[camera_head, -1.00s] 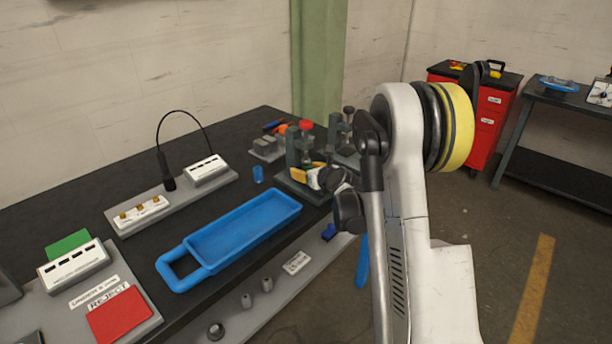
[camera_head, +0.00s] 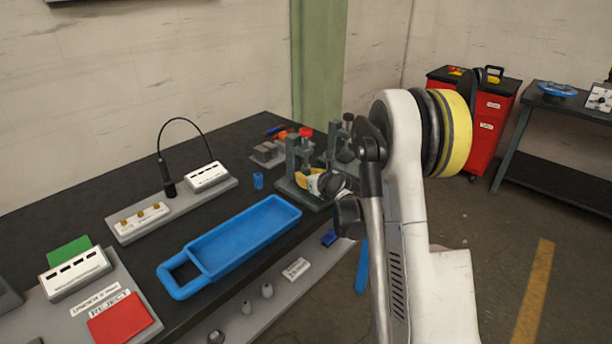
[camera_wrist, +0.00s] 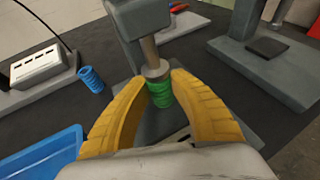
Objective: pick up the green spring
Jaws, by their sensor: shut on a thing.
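The green spring (camera_wrist: 161,93) stands upright in the wrist view, under the metal plunger (camera_wrist: 154,62) of a grey press (camera_wrist: 126,18). My gripper (camera_wrist: 159,80) has its two yellow fingers around the spring, one on each side, and is shut on it. The spring cannot be made out in the head view.
A blue spring (camera_head: 258,181) stands left of the press; it also shows in the wrist view (camera_wrist: 91,79). A blue tray (camera_head: 243,238) lies in front. A second press (camera_head: 347,135) stands close on the right.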

